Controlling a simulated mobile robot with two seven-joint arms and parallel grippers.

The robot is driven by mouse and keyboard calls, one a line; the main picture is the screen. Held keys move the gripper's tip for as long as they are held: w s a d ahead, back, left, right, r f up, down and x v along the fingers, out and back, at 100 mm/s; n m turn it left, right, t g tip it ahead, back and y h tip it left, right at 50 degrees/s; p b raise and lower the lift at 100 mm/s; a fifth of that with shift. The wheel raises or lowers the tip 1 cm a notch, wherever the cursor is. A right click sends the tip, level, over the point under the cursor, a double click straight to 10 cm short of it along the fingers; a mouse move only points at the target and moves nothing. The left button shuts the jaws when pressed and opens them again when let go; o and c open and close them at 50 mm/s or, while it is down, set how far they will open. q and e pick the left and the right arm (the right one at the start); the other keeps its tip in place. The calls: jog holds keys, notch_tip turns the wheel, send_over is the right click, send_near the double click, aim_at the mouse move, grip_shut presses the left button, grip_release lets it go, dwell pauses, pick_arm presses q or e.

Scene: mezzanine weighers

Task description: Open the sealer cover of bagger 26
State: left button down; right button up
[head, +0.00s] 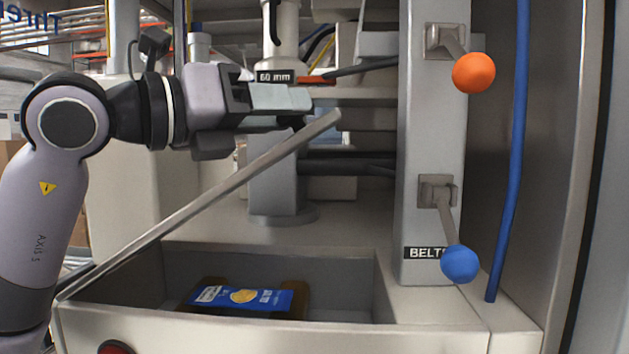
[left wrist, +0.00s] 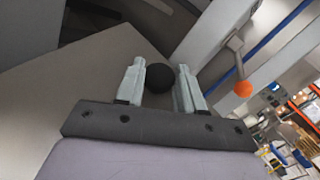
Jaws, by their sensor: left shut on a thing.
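The sealer cover (head: 215,190) is a flat pale panel seen nearly edge-on in the head view. It is tilted up steeply from its left end, with its free end high at the right, over an open well (head: 340,287). My left gripper (head: 305,103) is at the raised end. In the left wrist view, its fingers (left wrist: 161,88) are on either side of a round black knob (left wrist: 159,77) and shut on it, with the cover's flat face (left wrist: 95,85) behind. No number 26 is visible. My right gripper is not in view.
A brown bag with a blue label (head: 240,297) lies in the well. An orange-knobbed lever (head: 474,72) and a blue-knobbed lever (head: 461,263) stick out of the post at right. A blue hose (head: 515,150) runs beside it. A grey column (head: 275,185) stands behind the cover.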

pick_arm(q)
jog(key=a+r+n+t, duration=0.3)
jog(key=a+n, duration=0.1)
jog(key=a, duration=0.5)
jog(key=a+r+n+t+b, duration=0.1)
jog(key=a+r+n+t, duration=0.2)
jog(key=a, duration=0.6)
jog(key=a+r+n+t, duration=0.4)
jog(key=a+r+n, duration=0.1)
jog(key=a, duration=0.3)
jog(key=shift+a, duration=0.4)
jog(key=c, duration=0.8)
grip_release()
jog(key=shift+o, duration=0.2)
jog(key=shift+d+b, duration=0.1)
jog(key=shift+b, duration=0.2)
jog(key=shift+f, duration=0.1)
